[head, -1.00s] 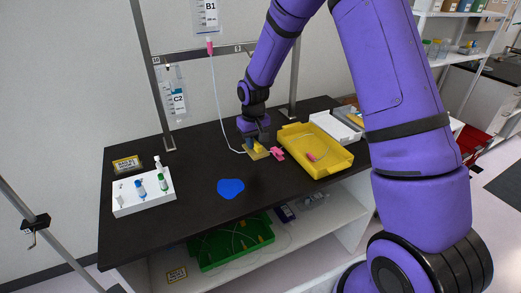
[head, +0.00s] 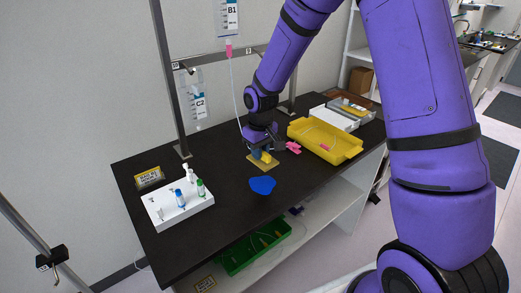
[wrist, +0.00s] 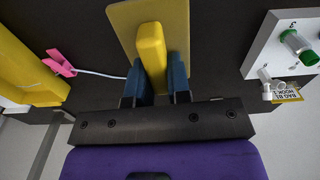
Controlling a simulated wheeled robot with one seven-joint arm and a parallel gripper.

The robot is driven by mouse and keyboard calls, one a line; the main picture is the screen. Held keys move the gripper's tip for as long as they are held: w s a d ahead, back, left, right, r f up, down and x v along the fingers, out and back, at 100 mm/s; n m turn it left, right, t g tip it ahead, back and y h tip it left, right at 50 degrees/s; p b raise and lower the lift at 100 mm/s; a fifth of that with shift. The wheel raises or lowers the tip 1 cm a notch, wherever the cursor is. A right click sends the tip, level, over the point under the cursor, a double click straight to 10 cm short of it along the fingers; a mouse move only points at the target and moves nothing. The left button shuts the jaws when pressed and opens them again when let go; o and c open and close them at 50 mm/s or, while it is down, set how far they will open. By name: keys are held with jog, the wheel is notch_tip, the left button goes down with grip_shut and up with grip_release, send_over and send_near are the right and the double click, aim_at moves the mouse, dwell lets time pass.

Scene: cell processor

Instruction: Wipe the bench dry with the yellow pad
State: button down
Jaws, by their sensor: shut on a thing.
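My gripper (head: 264,149) is shut on the raised grip of the yellow pad (head: 254,163). In the wrist view the blue fingers of my gripper (wrist: 156,78) stand either side of that grip, and the flat yellow pad (wrist: 180,22) spreads beyond it. The pad is low over the dark bench (head: 235,205); I cannot tell if it touches. A blue wet patch (head: 262,186) lies on the bench just in front of the pad, with a narrow dark gap between them in the head view. The patch is not visible in the wrist view.
A yellow tray (head: 350,151) and a pink clip (head: 293,148) lie right of the pad. A white rack (head: 165,218) with vials stands at left, near a labelled block (head: 149,179). Thin tubing hangs from bag B1 (head: 230,17) behind my gripper. Bare bench lies around the patch.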

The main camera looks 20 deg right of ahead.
jog(key=shift+f, duration=2.95)
